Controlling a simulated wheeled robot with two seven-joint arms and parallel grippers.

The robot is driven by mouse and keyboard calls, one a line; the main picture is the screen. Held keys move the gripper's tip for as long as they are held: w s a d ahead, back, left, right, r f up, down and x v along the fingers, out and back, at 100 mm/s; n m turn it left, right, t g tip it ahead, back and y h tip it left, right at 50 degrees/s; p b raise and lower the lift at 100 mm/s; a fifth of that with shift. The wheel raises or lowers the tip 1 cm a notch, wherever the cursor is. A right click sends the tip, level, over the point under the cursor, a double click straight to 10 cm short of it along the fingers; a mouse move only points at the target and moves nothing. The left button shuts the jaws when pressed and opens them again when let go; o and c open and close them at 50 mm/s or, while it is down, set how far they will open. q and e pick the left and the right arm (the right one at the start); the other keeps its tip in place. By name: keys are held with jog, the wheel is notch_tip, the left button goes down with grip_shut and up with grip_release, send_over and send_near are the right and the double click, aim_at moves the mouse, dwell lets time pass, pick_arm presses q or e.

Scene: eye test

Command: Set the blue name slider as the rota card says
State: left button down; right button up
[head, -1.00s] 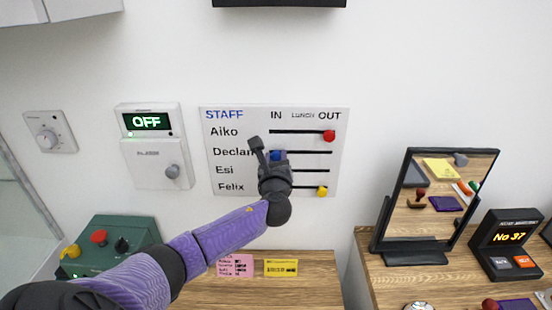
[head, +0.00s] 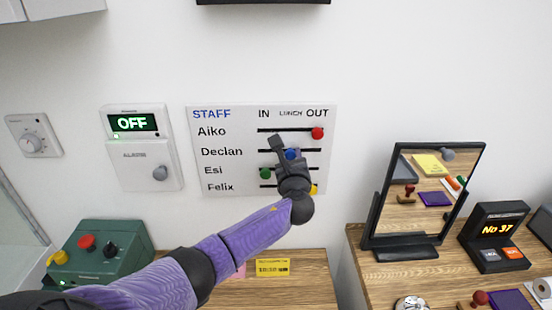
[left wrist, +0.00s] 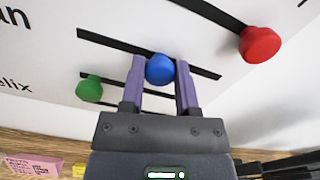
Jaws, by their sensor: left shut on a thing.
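The white staff board (head: 225,180) hangs on the wall, with columns IN, LUNCH and OUT and rows Aiko, Declan, Esi and Felix. The blue slider (head: 291,154) is on Declan's track, about under LUNCH. My left gripper (left wrist: 160,72) is shut on it, one finger on each side, and it also shows in the head view (head: 283,150). A pink card (left wrist: 32,166) with writing lies on the desk below; my arm hides most of it in the head view. A yellow card (head: 272,267) lies beside it. I cannot read either card surely. My right gripper is not in view.
The red slider (head: 317,133) is at OUT, the green slider (head: 265,173) at IN, and the yellow slider (head: 314,190) near OUT, partly hidden. An alarm box (head: 143,160) reading OFF hangs left of the board. A mirror (head: 381,208) stands at the right.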

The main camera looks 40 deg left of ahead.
pick_arm(q)
jog(key=shift+c, duration=1.7)
grip_release()
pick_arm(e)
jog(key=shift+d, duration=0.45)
pick_arm(q)
jog(key=shift+s+d, duration=0.1)
jog(key=shift+d, duration=0.05)
jog(key=p+v, duration=0.2)
jog(key=v, duration=0.7)
jog(key=shift+s+d, duration=0.15)
jog(key=shift+s, duration=0.1)
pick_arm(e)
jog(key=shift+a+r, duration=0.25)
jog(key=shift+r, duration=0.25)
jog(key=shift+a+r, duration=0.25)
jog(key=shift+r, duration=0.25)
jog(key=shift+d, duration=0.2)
